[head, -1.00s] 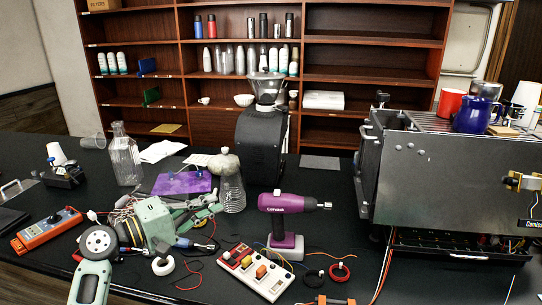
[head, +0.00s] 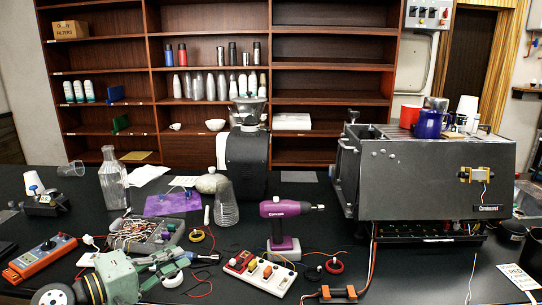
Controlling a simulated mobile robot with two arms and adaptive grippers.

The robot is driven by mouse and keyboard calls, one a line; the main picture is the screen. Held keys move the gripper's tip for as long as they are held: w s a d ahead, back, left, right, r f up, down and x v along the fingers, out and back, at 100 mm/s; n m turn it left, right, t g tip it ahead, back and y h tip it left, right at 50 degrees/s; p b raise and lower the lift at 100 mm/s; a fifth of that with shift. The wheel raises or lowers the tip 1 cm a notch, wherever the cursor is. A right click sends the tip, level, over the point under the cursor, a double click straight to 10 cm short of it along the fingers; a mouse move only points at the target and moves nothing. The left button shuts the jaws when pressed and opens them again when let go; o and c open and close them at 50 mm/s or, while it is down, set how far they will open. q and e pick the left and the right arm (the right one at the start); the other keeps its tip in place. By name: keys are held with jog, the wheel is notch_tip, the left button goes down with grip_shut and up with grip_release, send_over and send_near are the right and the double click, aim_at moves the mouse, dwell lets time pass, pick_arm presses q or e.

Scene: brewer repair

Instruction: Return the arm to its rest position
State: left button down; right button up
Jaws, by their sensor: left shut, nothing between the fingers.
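Behind the gripper lies a grey tray of tangled wires (head: 142,236). My right gripper is not in view.
An orange multimeter (head: 40,258) lies at left. A white switch strip (head: 259,274) and purple drill (head: 282,222) stand right of the gripper. A grey espresso machine (head: 425,180) fills the right. A clear bottle (head: 113,184) and dark grinder (head: 247,160) stand behind.

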pick_arm(q)
jog(key=s+d+f+m+g+y, duration=0.3)
jog(key=s+f, duration=0.4)
jog(key=f, duration=0.3)
jog(key=s+d+f+m+g+y, duration=0.2)
jog(key=s+d+f+m, duration=0.1)
jog(key=s+f, duration=0.65)
jog(key=s+a+f+m+g+y, duration=0.2)
jog(key=s+f+y, duration=0.1)
jog(key=s, duration=0.6)
jog(key=s+a+f+m+g+y, duration=0.2)
jog(key=s+f+m+y, duration=0.1)
jog(key=s, duration=0.6)
notch_tip(320, 180, down, 28)
jog(key=s+g, duration=0.1)
jog(key=s, duration=0.1)
jog(key=s+a+f+g, duration=0.1)
jog(key=s+a+f, duration=0.1)
jog(key=s+f, duration=1.2)
jog(key=shift+s+a+f, duration=0.3)
jog(key=shift+s+f, duration=0.1)
jog(key=shift+s, duration=0.8)
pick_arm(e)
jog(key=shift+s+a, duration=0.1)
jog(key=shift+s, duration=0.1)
